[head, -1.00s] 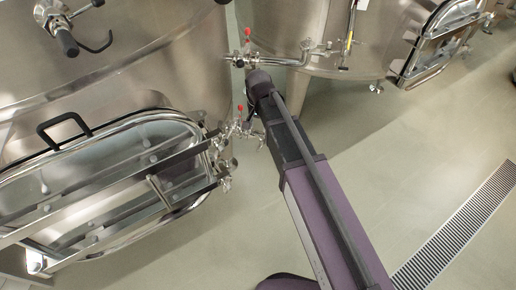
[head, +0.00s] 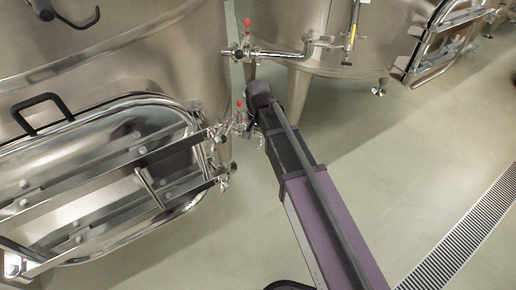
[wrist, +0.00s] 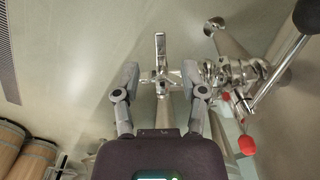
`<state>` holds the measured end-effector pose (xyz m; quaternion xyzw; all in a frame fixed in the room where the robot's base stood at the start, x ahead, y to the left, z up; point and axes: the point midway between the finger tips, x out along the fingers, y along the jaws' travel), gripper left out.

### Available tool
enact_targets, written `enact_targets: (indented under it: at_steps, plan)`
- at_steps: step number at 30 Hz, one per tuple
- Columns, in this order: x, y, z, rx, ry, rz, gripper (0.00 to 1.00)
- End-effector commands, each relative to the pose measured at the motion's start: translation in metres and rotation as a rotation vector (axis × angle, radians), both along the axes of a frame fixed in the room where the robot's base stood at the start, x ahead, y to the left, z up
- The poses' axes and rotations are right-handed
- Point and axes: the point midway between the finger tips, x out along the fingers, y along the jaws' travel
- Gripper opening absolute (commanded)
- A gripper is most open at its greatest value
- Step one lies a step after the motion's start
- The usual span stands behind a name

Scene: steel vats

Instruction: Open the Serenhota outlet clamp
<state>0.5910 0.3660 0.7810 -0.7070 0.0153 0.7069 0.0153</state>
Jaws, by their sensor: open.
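My gripper (wrist: 160,80) is open in the wrist view, one grey finger on each side of a small steel clamp fitting (wrist: 161,85). A flat metal lever (wrist: 160,45) stands up from the fitting, between and beyond the fingertips. I cannot tell whether the fingers touch the fitting. In the head view, steel outlet fittings (head: 240,122) with a red-tipped handle (head: 239,104) sit beside the end of my arm, at the near vat's lower right. My gripper is mostly hidden there. No name label is readable.
A steel valve (wrist: 228,75) with red-tipped handles is close to the right finger. The near vat's hatch (head: 110,97) is left of my arm. A second vat (head: 300,30) with an outlet pipe (head: 280,53) stands behind. The floor (head: 400,160) to the right is clear, with a drain grate (head: 460,235).

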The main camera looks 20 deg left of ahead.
Motion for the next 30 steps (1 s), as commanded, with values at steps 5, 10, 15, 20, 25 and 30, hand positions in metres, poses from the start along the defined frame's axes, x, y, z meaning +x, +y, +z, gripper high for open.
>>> enact_targets:
  at_steps: [5,10,15,20,25,30]
  plan:
    - [0.0,0.0,-0.018,0.0,0.0,0.0,0.54]
    - [0.0,0.0,-0.031,0.0,0.0,0.0,0.54]
    - [0.0,0.0,-0.043,0.0,0.0,0.0,0.54]
    - [0.0,0.0,-0.051,0.0,0.0,0.0,0.54]
    - [0.0,0.0,-0.055,0.0,0.0,0.0,0.54]
    - [0.0,0.0,-0.055,0.0,0.0,0.0,0.54]
